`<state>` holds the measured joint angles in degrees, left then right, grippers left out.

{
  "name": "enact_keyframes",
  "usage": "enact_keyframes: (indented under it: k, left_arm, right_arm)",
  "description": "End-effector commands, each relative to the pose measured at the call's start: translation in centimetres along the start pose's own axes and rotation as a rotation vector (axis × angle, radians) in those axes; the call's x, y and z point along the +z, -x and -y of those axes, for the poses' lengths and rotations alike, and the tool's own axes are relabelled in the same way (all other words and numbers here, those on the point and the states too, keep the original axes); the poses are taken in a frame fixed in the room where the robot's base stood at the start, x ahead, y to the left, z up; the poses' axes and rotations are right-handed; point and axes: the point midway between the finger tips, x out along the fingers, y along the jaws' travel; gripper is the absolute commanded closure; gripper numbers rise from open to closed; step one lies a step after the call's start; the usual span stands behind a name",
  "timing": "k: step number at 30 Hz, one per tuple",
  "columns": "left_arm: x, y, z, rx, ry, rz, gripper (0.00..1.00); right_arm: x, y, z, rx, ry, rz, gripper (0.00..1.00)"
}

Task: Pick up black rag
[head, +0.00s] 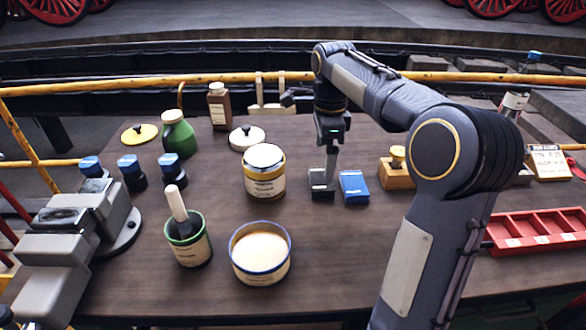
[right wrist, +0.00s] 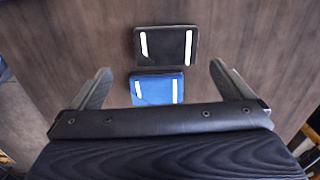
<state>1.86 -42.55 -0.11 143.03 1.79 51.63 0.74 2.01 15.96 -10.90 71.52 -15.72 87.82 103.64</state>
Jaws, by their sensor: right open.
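The black rag (head: 319,190) is a small, flat, folded dark pad with light stripes, lying on the brown table near its middle. It also shows in the right wrist view (right wrist: 178,46), just beyond the fingertips. A blue rag (head: 354,188) of like shape lies right beside it, and it also shows in the right wrist view (right wrist: 158,90). My right gripper (head: 331,165) points down over the rags, open and empty. In the right wrist view its two fingers (right wrist: 160,72) stand wide apart, one on either side of the rags. My left gripper is not in view.
Left of the rags stand a yellow-banded tin (head: 264,182), an open blue-rimmed tin (head: 260,258) and a green pot with a brush (head: 188,245). A wooden block with a yellow knob (head: 396,176) and a red tray (head: 535,232) are to the right. The table front of the rags is clear.

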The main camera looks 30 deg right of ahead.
Motion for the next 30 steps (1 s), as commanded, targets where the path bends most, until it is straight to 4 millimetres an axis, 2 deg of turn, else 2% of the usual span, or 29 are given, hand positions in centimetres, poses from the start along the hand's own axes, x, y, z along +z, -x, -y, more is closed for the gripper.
enact_keyframes:
  k: [5,21,30]
  left_arm:
    - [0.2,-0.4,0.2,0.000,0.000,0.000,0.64]
    - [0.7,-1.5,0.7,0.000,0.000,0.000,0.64]
    - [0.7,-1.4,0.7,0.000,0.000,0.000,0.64]
  right_arm:
    - [-0.1,-1.0,0.7,0.009,-0.061,-0.020,0.00]
    - [-0.6,-7.7,0.1,0.008,-0.059,-0.018,0.00]
    - [-0.6,-8.1,0.1,0.006,-0.058,-0.017,0.00]
